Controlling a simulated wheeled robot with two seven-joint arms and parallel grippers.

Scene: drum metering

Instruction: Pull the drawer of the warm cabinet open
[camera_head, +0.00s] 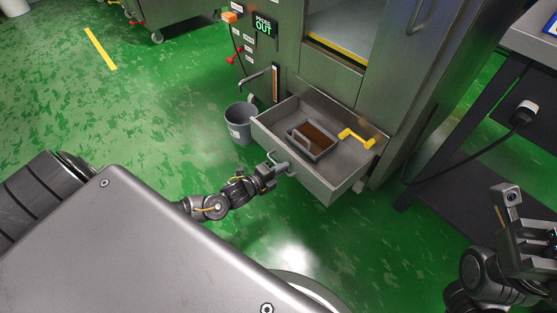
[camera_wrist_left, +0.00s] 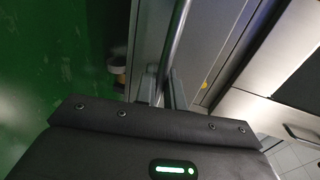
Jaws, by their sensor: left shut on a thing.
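The drawer (camera_head: 309,181) of the warm cabinet (camera_head: 330,75) stands well out from the steel front, and its inside shows in the head view. My left gripper (camera_head: 273,168) is shut on the drawer handle (camera_head: 277,158) at the drawer's front. In the left wrist view the handle bar (camera_wrist_left: 178,38) runs between the fingers of the left gripper (camera_wrist_left: 164,88). In the drawer lie a grey handled tray (camera_head: 322,154) with brown contents and a yellow crank-shaped piece (camera_head: 356,138). My right gripper (camera_head: 515,215) is at the right edge, away from the drawer; its jaw gap is unclear.
A grey bucket (camera_head: 239,131) stands on the floor close to the drawer's left side. A dark bench (camera_head: 470,140) with a cabled plug (camera_head: 523,113) stands at the right.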

